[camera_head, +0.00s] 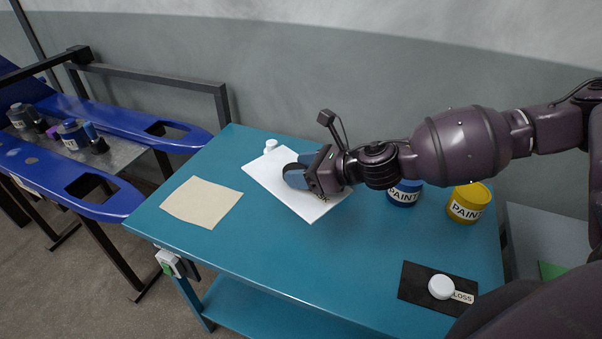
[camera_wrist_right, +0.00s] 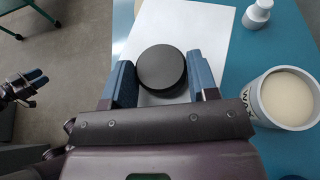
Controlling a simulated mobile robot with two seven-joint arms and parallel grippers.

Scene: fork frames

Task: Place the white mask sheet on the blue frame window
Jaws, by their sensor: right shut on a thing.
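The white mask sheet (camera_head: 305,206) lies at the back of the teal table, partly hidden by my right gripper; it also shows in the wrist view (camera_wrist_right: 215,40). My right gripper (camera_head: 296,176) is over the sheet, its blue fingers shut on the sides of a black round piece (camera_wrist_right: 161,68). Whether that piece is fixed to the sheet or just sits on it, I cannot tell. The blue frame (camera_head: 130,124) is at the far left, with windows in its near and far arms. My left gripper (camera_wrist_right: 27,86) shows small in the wrist view, clear of the sheet; its opening is unclear.
A beige sheet (camera_head: 201,202) lies left on the teal table (camera_head: 270,265). A black card (camera_head: 417,285) bears a white cap (camera_head: 441,287). Dark jars (camera_head: 72,134) stand among the frame arms.

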